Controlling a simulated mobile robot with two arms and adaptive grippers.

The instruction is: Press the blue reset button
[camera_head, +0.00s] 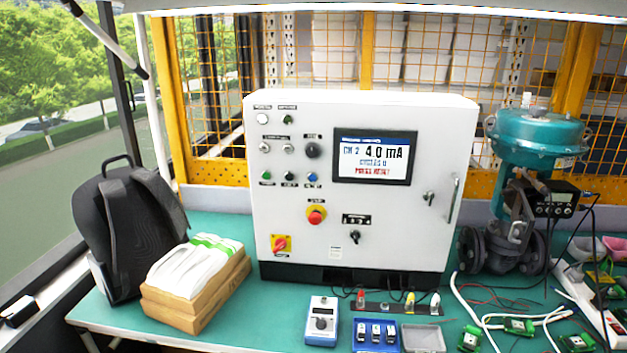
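The blue reset button (311,177) is a small round button on the front of the white control cabinet (385,235). It is at the right end of a row with a green button (266,176) and a dark button (289,176). A black knob (312,150) is just above it, and a red emergency stop on a yellow ring (316,215) is below it. The cabinet screen (374,158) reads 4.0 mA with a red line of text under it. Nothing covers the blue button. Neither of my grippers shows in the head view.
A black backpack (130,225) and a cardboard box (195,297) stand left on the green table (240,325). A handheld meter (322,320) and small parts lie in front of the cabinet. A teal valve actuator (537,140) with cables stands right. The space before the buttons is clear.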

